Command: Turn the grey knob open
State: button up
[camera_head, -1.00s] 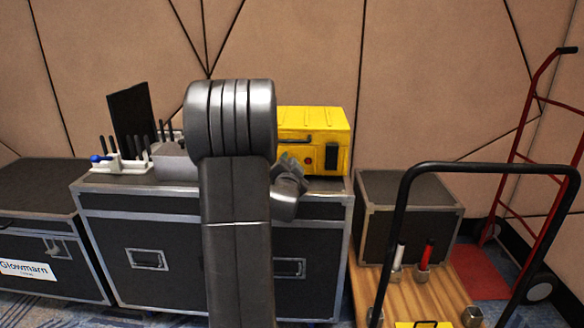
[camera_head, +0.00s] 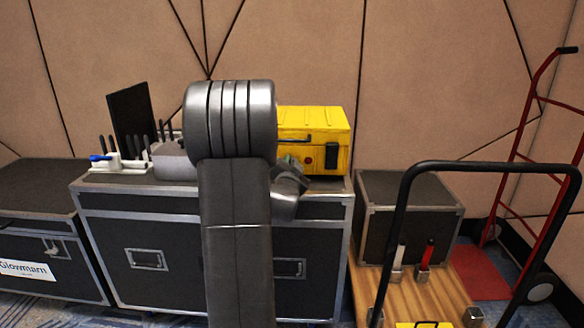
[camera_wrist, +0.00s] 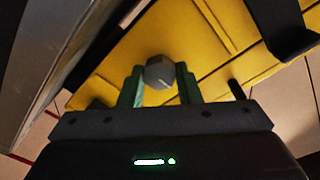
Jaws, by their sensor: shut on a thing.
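The grey knob (camera_wrist: 159,73) is on the face of a yellow case (camera_head: 318,127) and shows in the wrist view between my green fingers. My gripper (camera_wrist: 159,84) is shut on the knob, one finger on each side. A pale mark on the knob points down and to the right in the wrist view. The yellow case (camera_wrist: 205,50) fills much of that view behind the knob. In the head view my arm hides the knob and the left part of the case; only a bit of green by the case's lower left shows.
The yellow case stands on a black flight case (camera_head: 218,260). A grey box (camera_head: 172,160) and a white rack (camera_head: 120,165) with a blue-handled item are left of my arm. A trolley with a black handle (camera_head: 480,167) stands at right, near a red hand truck (camera_head: 537,100).

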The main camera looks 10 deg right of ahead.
jog(key=n+b, duration=0.1)
jog(key=n, duration=0.3)
jog(key=shift+f+b, duration=0.15)
jog(key=shift+b, duration=0.15)
jog(key=n+b, duration=0.1)
jog(key=n, duration=0.8)
jog(key=shift+n+t+b, duration=0.4)
jog(key=shift+a+n+y, duration=0.1)
jog(key=shift+n+y, duration=0.2)
jog(key=shift+n, duration=1.4)
jog(key=o, duration=1)
jog(key=shift+c, duration=0.2)
jog(key=p+v, duration=0.1)
jog(key=v, duration=1.2)
jog(key=shift+s+p, duration=0.35)
jog(key=shift+s, duration=0.05)
